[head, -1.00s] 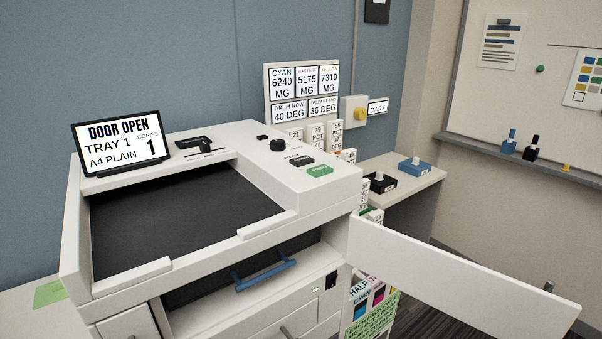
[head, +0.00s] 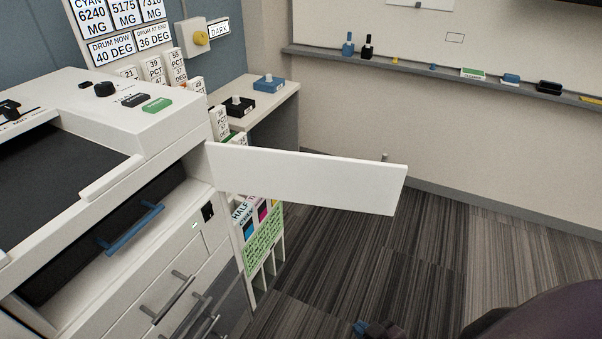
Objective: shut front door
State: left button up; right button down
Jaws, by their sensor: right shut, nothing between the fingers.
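The front door (head: 305,177) is a white panel that stands wide open, hinged at the right end of the printer's front and sticking out to the right. The white printer (head: 175,128) is at the left, and its front opening shows a dark inside with a blue handle (head: 136,229). My right gripper (head: 376,327) shows only partly at the bottom edge, shut and empty, below the door in the picture and apart from it. My left gripper is out of view.
Drawers with grey handles (head: 168,297) are below the opening. A rack of cartridges and a green label (head: 263,243) stands beside the printer. A side table (head: 277,98) holds a black and a blue box.

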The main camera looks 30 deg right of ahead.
aim_at(339, 182)
jog(key=l+u, duration=0.15)
jog(key=l, duration=0.25)
jog(key=k+l+u, duration=0.15)
jog(key=l, duration=0.25)
jog(key=l+u, duration=0.15)
jog(key=l, duration=0.25)
jog(key=k+l+u, duration=0.15)
jog(key=l, duration=0.25)
jog(key=l+u, duration=0.5)
jog(key=l, duration=0.35)
jog(key=l+u, duration=0.25)
jog(key=l, duration=0.15)
jog(key=l+u, duration=0.25)
jog(key=l, duration=0.15)
jog(key=i+l+u, duration=0.15)
jog(key=l+u, duration=0.15)
jog(key=l, duration=0.4)
jog(key=l+u, duration=0.3)
jog(key=l, duration=0.35)
jog(key=k, duration=0.15)
jog(key=l, duration=0.1)
